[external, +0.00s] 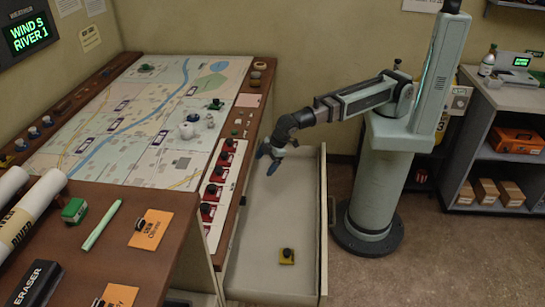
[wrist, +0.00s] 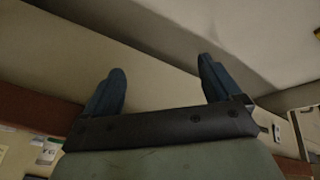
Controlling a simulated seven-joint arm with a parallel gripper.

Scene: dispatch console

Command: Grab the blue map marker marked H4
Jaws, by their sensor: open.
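Several small blue-based markers (external: 34,132) stand in a row on the wooden left border of the map console in the external view. Their labels are too small to read, so I cannot tell which is H4. No blue marker can be made out in the wrist view. My gripper (external: 268,158) hangs over the far part of the open drawer, right of the console and far from the blue markers. In the wrist view my gripper (wrist: 162,68) has its two blue fingers wide apart with nothing between them.
The map board (external: 150,120) carries green and white pieces. Red-based markers (external: 208,212) line its right side. The open drawer (external: 255,265) holds a yellow-based marker (external: 287,256). White rolls (external: 35,212) and orange cards (external: 150,229) lie at the front left.

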